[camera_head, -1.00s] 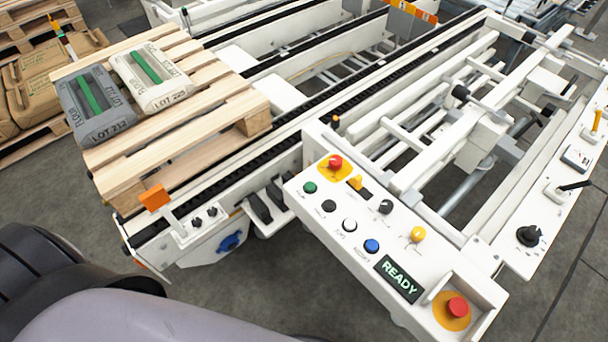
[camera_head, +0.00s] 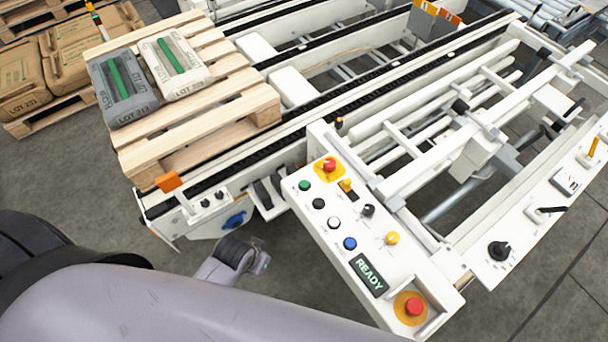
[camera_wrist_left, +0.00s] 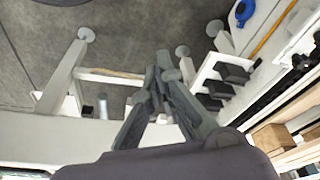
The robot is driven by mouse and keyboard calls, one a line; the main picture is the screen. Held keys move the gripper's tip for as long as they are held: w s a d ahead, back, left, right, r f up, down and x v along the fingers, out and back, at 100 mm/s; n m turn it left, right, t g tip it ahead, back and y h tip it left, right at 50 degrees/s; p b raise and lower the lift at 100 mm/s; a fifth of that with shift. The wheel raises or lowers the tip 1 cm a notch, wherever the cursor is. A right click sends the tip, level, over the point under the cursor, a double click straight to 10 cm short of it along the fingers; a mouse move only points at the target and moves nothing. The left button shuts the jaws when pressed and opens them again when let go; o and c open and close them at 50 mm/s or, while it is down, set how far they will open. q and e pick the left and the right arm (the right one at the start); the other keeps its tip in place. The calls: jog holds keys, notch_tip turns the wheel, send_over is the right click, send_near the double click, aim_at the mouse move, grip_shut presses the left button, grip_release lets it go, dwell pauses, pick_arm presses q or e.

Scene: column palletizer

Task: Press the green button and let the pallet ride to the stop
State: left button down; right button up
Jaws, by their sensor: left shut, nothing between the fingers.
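The green button (camera_head: 304,186) sits at the upper left of the white control panel (camera_head: 322,237), next to a red button on a yellow plate. The panel's display (camera_head: 368,275) reads READY. The wooden pallet (camera_head: 200,131) lies on the near-left end of the conveyor and carries a grey bag (camera_head: 121,87) and a white bag (camera_head: 176,63). My left gripper (camera_wrist_left: 158,75) is shut and empty in the left wrist view, over the floor beside the conveyor's legs. In the head view part of my left arm shows below the panel's left side, apart from the button. My right gripper is not in view.
Several black pedal-like blocks (camera_wrist_left: 220,88) and a blue knob (camera_wrist_left: 243,12) are on the conveyor's side near my left gripper. A red button (camera_head: 414,307) on a yellow plate sits at the panel's near end. An orange block (camera_head: 169,181) stands at the conveyor's near corner.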

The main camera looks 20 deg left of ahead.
pick_arm(q)
jog(key=w+d+r+m+h+p, duration=0.1)
jog(key=w+d+r+h+p, duration=0.15)
jog(key=r, duration=0.35)
jog(key=w+d+r+m+t+h+p, duration=0.1)
jog(key=w+d+r, duration=0.3)
jog(key=r, duration=0.2)
jog(key=w+d+r+m+h+p, duration=0.1)
jog(key=w+d+r+h+p, duration=0.2)
jog(key=r, duration=0.4)
jog(key=w+a+n+t+b, duration=0.1)
jog(key=w+a+n, duration=0.2)
jog(key=w, duration=1.1)
jog(key=shift+a, duration=1.25)
jog(key=shift+f+h, duration=0.25)
